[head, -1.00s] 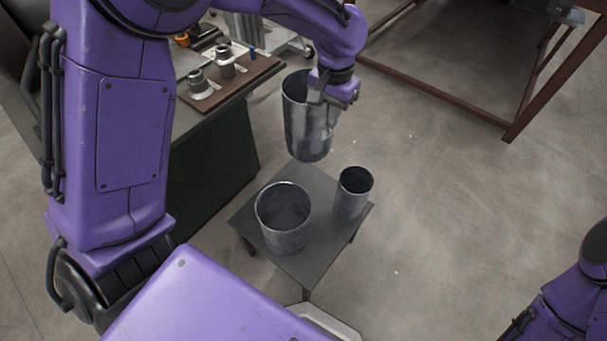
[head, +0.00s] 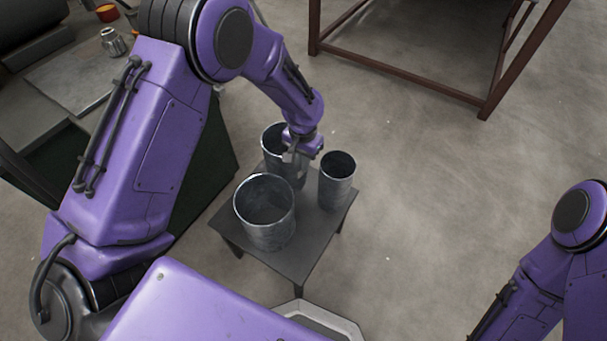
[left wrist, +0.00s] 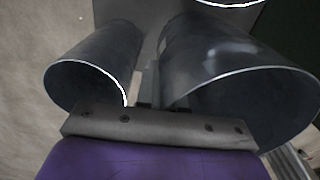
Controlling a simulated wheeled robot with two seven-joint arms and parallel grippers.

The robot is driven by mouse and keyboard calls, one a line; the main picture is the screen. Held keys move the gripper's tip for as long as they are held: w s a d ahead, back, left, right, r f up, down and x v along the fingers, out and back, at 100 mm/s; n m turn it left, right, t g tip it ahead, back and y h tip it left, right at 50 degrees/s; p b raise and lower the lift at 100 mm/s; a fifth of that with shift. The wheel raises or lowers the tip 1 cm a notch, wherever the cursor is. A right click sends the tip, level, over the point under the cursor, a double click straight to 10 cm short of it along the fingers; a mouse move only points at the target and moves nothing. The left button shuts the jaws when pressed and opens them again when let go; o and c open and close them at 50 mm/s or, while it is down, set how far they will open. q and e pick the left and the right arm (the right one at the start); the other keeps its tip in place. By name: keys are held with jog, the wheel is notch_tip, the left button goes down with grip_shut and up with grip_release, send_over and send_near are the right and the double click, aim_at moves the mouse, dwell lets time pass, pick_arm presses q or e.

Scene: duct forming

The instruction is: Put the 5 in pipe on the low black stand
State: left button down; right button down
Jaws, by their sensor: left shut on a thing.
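The low black stand (head: 308,246) is in the middle of the head view. The pipe I take as the 5 in pipe (head: 271,140) is at the stand's back corner, mid-sized and upright. My left gripper (head: 295,163) is shut on its wall. In the left wrist view this pipe (left wrist: 232,55) fills the right side, beside the fingers (left wrist: 150,93). Its base is hidden, so I cannot tell whether it touches the stand. A wider pipe (head: 265,222) stands in front and a narrower pipe (head: 336,188) at right. My right gripper is not in view.
The narrower pipe (left wrist: 98,62) is close to my left fingers in the left wrist view. A workbench (head: 75,75) with small metal parts stands at back left. A brown steel frame (head: 400,82) is at the back.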

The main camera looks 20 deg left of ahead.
aim_at(303, 181)
pick_arm(q)
jog(key=shift+f+b, duration=0.5)
jog(key=shift+f, duration=2.6)
jog(key=c, duration=1.3)
grip_release()
jog(key=shift+o, duration=0.2)
notch_tip(303, 181, up, 12)
jog(key=p, duration=0.2)
jog(key=shift+r+p, duration=0.2)
jog(key=shift+p, duration=0.1)
